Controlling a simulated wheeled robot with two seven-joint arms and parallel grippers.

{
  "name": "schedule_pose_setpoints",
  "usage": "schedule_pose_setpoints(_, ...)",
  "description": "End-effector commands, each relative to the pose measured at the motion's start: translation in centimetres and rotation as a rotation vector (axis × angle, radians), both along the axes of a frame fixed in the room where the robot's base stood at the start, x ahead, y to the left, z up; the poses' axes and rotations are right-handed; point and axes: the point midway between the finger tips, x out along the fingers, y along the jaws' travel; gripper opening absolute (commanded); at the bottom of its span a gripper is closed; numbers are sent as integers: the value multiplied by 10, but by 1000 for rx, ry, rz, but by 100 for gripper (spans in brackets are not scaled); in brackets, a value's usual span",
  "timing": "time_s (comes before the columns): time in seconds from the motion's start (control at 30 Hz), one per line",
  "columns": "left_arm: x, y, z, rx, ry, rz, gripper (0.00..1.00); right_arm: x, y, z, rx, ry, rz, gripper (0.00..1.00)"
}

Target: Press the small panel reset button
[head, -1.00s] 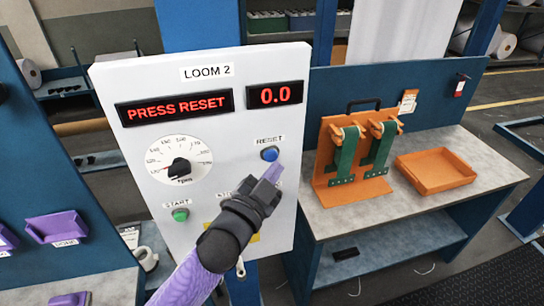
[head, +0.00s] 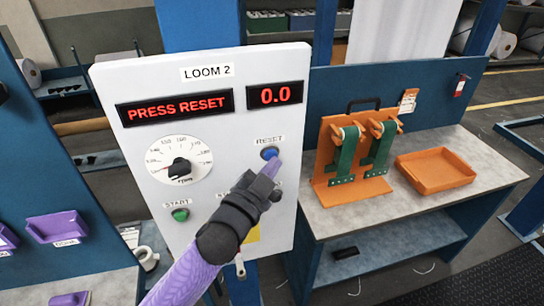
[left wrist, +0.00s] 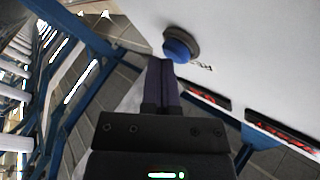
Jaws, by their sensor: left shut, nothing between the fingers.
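The blue reset button (head: 270,153) sits under the RESET label on the right side of the white LOOM 2 panel (head: 220,110). The panel's left display (head: 176,107) reads PRESS RESET in red and the right one (head: 275,95) reads 0.0. My left gripper (head: 272,167) is shut and empty, its purple fingertips just below the button. In the left wrist view the shut fingertips (left wrist: 161,66) lie close to the blue button (left wrist: 179,45); I cannot tell whether they touch it. My right gripper is not in view.
A round dial (head: 179,160) and a green START button (head: 180,214) are on the panel's left side. A workbench at the right holds an orange stand (head: 325,170) with green straps and an orange tray (head: 436,171). A blue board with purple bins (head: 57,227) stands at the left.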

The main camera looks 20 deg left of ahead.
Motion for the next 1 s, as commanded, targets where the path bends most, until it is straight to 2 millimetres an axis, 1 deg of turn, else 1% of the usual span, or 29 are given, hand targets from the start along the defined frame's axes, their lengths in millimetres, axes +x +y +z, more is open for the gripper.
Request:
schedule_pose_setpoints(0.63, 3, 3, 0, 0, 0, 1, 0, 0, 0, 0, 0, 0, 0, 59)
schedule_pose_setpoints(1.0, -11, -7, 0, 0, 0, 1, 0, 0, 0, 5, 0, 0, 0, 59)
